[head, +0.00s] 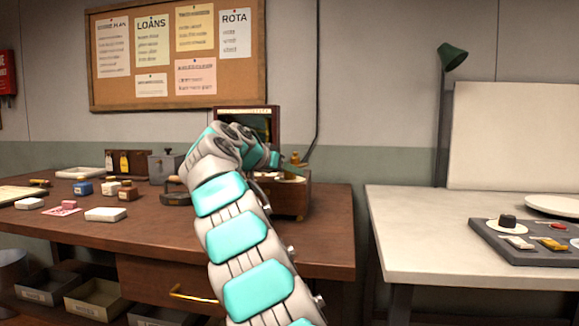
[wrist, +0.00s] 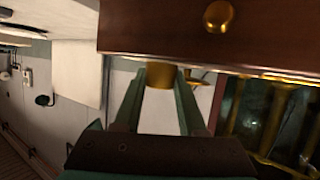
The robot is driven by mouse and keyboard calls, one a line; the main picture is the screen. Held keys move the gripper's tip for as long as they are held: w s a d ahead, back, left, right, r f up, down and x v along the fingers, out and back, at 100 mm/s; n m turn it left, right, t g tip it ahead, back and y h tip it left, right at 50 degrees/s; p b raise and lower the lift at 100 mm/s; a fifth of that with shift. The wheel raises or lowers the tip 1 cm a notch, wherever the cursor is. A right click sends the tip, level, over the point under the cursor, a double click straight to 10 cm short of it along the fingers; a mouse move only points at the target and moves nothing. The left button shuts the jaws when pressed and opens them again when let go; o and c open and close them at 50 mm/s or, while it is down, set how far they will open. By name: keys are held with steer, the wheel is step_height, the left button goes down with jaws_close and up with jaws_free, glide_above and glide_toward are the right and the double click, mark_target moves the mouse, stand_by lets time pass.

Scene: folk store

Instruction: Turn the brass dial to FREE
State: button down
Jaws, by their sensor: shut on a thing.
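The brass dial (head: 294,159) stands above a pale disc (head: 292,179) on top of a wooden box (head: 292,202) at the right end of the brown desk. My gripper (head: 284,167) reaches it from the left. In the wrist view, my gripper (wrist: 162,74) has its two green fingers on either side of a brass piece (wrist: 162,77), shut on it. This piece appears to be the dial. The wooden box (wrist: 165,35) fills the top of that view. The dial's markings and pointer cannot be read.
A framed panel (head: 262,119) stands behind my gripper. Several small items and a grey box (head: 165,166) lie on the desk (head: 150,226) to the left.

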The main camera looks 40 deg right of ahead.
steer(key=shift+m+g+p, duration=0.4)
stand_by(0.4)
steer(key=shift+c, duration=2.4)
jaws_free()
steer(key=v, duration=0.7)
steer(key=shift+a, duration=0.35)
steer(key=shift+r, duration=0.1)
